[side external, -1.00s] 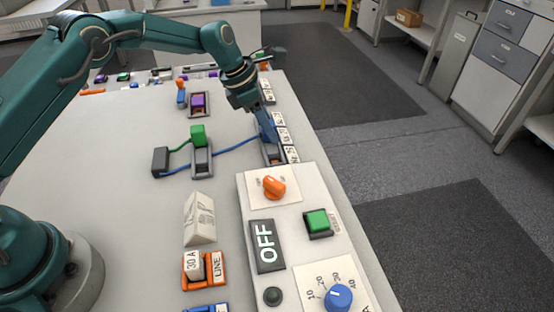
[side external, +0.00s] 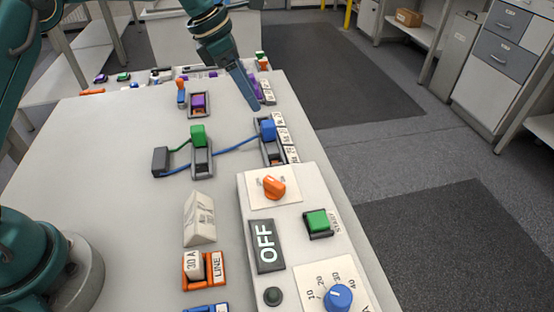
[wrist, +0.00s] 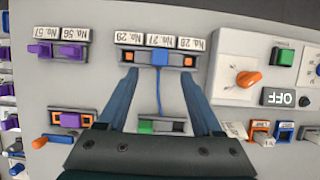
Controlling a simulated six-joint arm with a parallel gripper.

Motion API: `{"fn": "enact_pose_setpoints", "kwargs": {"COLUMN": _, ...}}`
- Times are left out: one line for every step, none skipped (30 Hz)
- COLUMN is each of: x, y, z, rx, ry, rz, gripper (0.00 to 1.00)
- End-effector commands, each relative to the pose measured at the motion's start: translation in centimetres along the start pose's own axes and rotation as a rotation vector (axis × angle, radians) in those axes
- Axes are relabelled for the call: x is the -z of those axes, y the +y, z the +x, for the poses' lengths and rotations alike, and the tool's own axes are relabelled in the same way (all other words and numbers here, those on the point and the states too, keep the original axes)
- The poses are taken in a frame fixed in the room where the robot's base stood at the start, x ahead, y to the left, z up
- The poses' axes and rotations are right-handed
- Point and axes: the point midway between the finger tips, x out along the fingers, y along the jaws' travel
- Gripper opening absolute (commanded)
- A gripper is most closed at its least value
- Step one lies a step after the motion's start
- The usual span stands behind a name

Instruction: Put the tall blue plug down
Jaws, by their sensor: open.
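The tall blue plug (side external: 267,130) stands upright in a dark holder (side external: 262,153) beside the row of numbered labels. A blue cord (side external: 232,146) runs from it to the left. In the wrist view the plug (wrist: 160,58) sits in the middle slot of the holder (wrist: 139,66), between two orange-marked slots. My gripper (side external: 251,106) is open and empty, raised above and behind the plug. In the wrist view its two blue fingers (wrist: 158,80) are spread apart, with the plug and cord showing between them and not touched.
A green plug (side external: 198,136) stands in a holder to the left, near a dark block (side external: 160,162) where the cords end. A purple plug (side external: 198,101) is farther back. The control panel with its orange knob (side external: 274,187) and OFF sign (side external: 266,247) is in front.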

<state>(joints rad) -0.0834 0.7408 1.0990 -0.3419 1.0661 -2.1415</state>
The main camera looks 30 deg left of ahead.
Motion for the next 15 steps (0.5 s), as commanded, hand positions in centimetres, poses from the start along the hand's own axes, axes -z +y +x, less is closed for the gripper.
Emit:
{"fn": "enact_pose_setpoints", "kwargs": {"x": -0.1, "y": 0.1, "z": -0.8, "rx": -0.003, "ry": -0.002, "rz": 0.000, "gripper": 0.67}}
{"fn": "enact_pose_setpoints", "kwargs": {"x": 0.0, "y": 0.1, "z": -1.1, "rx": -0.003, "ry": -0.002, "rz": 0.000, "gripper": 0.67}}
{"fn": "enact_pose_setpoints", "kwargs": {"x": 0.0, "y": 0.1, "z": -1.4, "rx": -0.002, "ry": -0.001, "rz": 0.000, "gripper": 0.67}}
{"fn": "enact_pose_setpoints", "kwargs": {"x": 0.0, "y": 0.0, "z": -1.6, "rx": -0.002, "ry": 0.000, "rz": 0.000, "gripper": 0.67}}
{"fn": "enact_pose_setpoints", "kwargs": {"x": 0.0, "y": 0.0, "z": -1.9, "rx": -0.002, "ry": -0.001, "rz": 0.002, "gripper": 0.67}}
{"fn": "enact_pose_setpoints", "kwargs": {"x": 0.0, "y": 0.0, "z": -2.2, "rx": -0.004, "ry": 0.000, "rz": 0.012, "gripper": 0.67}}
{"fn": "enact_pose_setpoints", "kwargs": {"x": 0.1, "y": -0.1, "z": -2.4, "rx": -0.006, "ry": 0.001, "rz": 0.027, "gripper": 0.67}}
{"fn": "enact_pose_setpoints", "kwargs": {"x": 0.1, "y": -0.3, "z": -2.8, "rx": -0.009, "ry": 0.002, "rz": 0.048, "gripper": 0.67}}
{"fn": "enact_pose_setpoints", "kwargs": {"x": 0.2, "y": -0.6, "z": -3.3, "rx": -0.015, "ry": 0.004, "rz": 0.092, "gripper": 0.67}}
{"fn": "enact_pose_setpoints", "kwargs": {"x": 0.3, "y": -0.9, "z": -3.8, "rx": -0.022, "ry": 0.005, "rz": 0.136, "gripper": 0.67}}
{"fn": "enact_pose_setpoints", "kwargs": {"x": 0.4, "y": -1.3, "z": -4.4, "rx": -0.029, "ry": 0.008, "rz": 0.190, "gripper": 0.67}}
{"fn": "enact_pose_setpoints", "kwargs": {"x": 0.7, "y": -1.9, "z": -5.3, "rx": -0.040, "ry": 0.015, "rz": 0.275, "gripper": 0.67}}
{"fn": "enact_pose_setpoints", "kwargs": {"x": 0.9, "y": -2.4, "z": -6.0, "rx": -0.051, "ry": 0.020, "rz": 0.346, "gripper": 0.67}}
{"fn": "enact_pose_setpoints", "kwargs": {"x": 1.3, "y": -3.0, "z": -6.8, "rx": -0.061, "ry": 0.027, "rz": 0.423, "gripper": 0.67}}
{"fn": "enact_pose_setpoints", "kwargs": {"x": 1.8, "y": -3.8, "z": -7.7, "rx": -0.074, "ry": 0.039, "rz": 0.531, "gripper": 0.67}}
